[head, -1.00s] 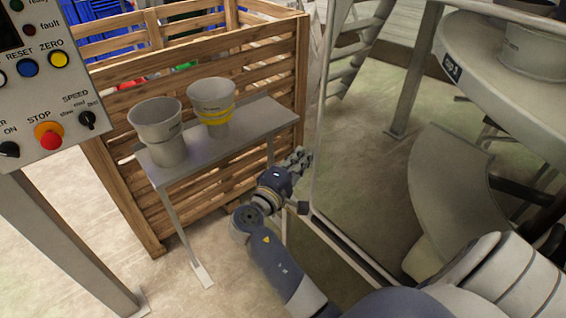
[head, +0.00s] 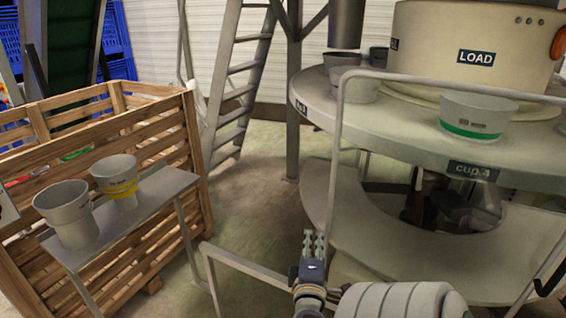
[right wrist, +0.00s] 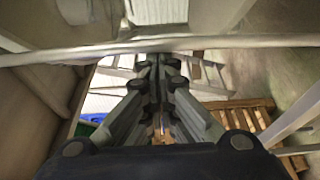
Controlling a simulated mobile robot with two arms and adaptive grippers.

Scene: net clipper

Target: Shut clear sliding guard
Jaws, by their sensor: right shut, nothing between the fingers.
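The clear guard shows as a pale metal frame (head: 337,140) with see-through space inside it, in front of the round machine table. Its left upright runs down toward my right gripper (head: 314,240), and its top rail runs off to the right. My right gripper is shut and empty, with its fingers pointing up beside the upright's lower part. I cannot tell whether they touch. In the right wrist view, the gripper's fingers (right wrist: 160,75) lie together below a pale bar (right wrist: 225,43) crossing the picture. My left gripper is not in view.
The round table (head: 400,125) carries grey cups, one with a green band (head: 472,128), around a LOAD drum (head: 475,40). A low metal rail (head: 245,265) is left of my gripper. A small side table (head: 160,198) holds two cups by a wooden crate (head: 160,120).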

